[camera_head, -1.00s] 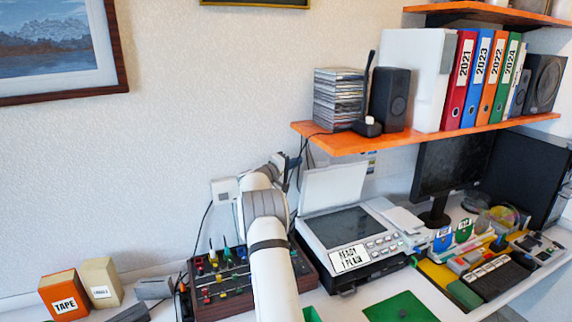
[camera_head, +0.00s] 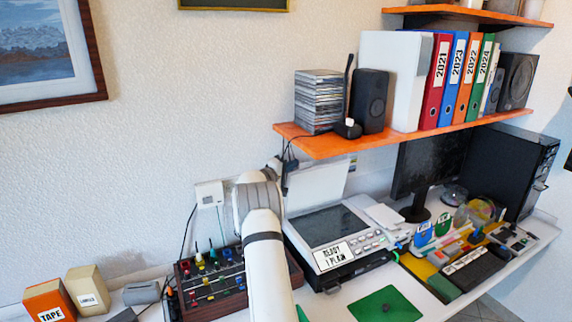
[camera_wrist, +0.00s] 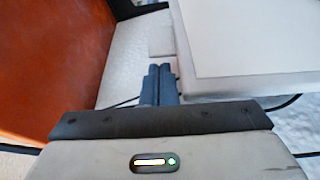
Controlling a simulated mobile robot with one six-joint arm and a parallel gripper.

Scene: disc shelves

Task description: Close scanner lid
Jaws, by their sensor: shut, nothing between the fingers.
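The scanner (camera_head: 334,237) stands on the desk with its white lid (camera_head: 318,187) raised, leaning back toward the wall. The dark glass bed is uncovered. My gripper is mostly hidden behind my arm in the head view, near the left edge of the lid below the shelf. In the wrist view my gripper (camera_wrist: 160,70) has its two dark fingers together and empty. The lid (camera_wrist: 245,45) is a pale panel right beside the fingertips, on their right. I cannot tell whether they touch it.
The orange shelf (camera_head: 400,138) hangs above the scanner; it also fills the left of the wrist view (camera_wrist: 60,65). A control box with coloured knobs (camera_head: 212,283) is left of the scanner. A monitor (camera_head: 430,170) stands to the right. A green mat (camera_head: 385,305) lies in front.

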